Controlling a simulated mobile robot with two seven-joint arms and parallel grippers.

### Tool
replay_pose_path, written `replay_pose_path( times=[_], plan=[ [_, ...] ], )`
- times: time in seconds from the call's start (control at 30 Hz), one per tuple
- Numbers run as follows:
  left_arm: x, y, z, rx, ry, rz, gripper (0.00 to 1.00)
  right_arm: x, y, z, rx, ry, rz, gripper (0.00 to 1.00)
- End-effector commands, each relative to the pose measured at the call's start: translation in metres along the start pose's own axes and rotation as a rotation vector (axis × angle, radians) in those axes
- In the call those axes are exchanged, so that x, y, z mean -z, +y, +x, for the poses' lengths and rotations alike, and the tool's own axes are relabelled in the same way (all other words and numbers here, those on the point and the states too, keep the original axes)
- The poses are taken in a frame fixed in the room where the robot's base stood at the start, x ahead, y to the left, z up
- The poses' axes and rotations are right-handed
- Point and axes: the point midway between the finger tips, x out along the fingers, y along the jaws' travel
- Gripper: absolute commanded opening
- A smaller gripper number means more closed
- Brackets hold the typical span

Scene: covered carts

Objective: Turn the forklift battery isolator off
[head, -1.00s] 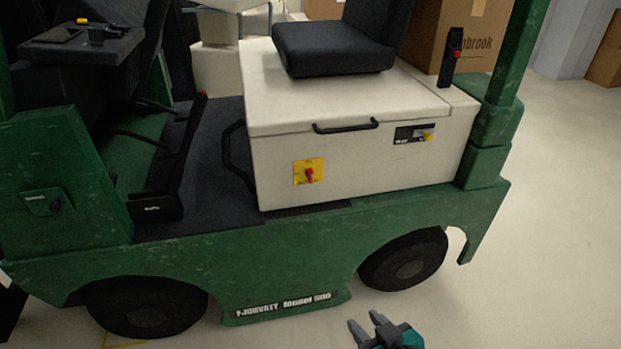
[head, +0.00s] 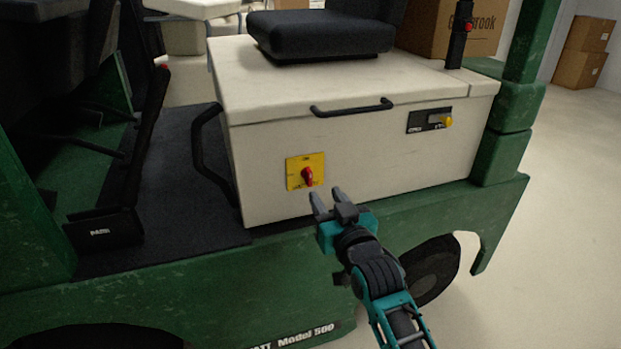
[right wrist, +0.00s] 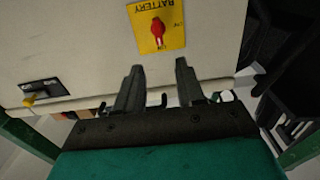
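The battery isolator is a red rotary knob (head: 307,176) on a yellow plate (head: 292,170), fixed to the cream battery box (head: 262,204) of the green forklift. In the right wrist view the red knob (right wrist: 157,30) sits on the yellow plate (right wrist: 176,38), which shows the word BATTERY upside down. My right gripper (head: 328,201) is just below and right of the plate in the head view. Its two fingers are apart with nothing between them, and they do not appear to touch the knob. In the right wrist view the open fingertips (right wrist: 159,68) point toward the plate. My left gripper is not in view.
A black panel with a yellow knob (head: 446,121) is at the box's upper right. A black handle (head: 352,108) runs along the lid edge. A black grab bar (head: 207,155) stands left of the box. The green chassis (head: 200,290) lies below.

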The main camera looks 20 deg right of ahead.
Motion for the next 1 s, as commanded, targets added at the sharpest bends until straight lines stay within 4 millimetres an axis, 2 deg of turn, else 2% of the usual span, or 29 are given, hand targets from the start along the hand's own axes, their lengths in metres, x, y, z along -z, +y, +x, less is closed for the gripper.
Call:
replay_pose_path(
  times=[0.3,0.5,0.7,1.0],
  plan=[
    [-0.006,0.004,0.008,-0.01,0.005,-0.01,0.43,-0.002,0.0,0.058,0.0,0.001,0.001,0.38],
    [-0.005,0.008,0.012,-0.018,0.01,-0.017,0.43,-0.002,0.0,0.084,0.0,0.0,0.001,0.38],
    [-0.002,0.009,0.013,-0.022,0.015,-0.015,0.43,-0.001,0.0,0.095,0.0,-0.001,0.001,0.38],
    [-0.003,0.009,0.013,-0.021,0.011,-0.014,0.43,-0.001,0.0,0.096,0.0,-0.001,0.001,0.37]
  ],
)
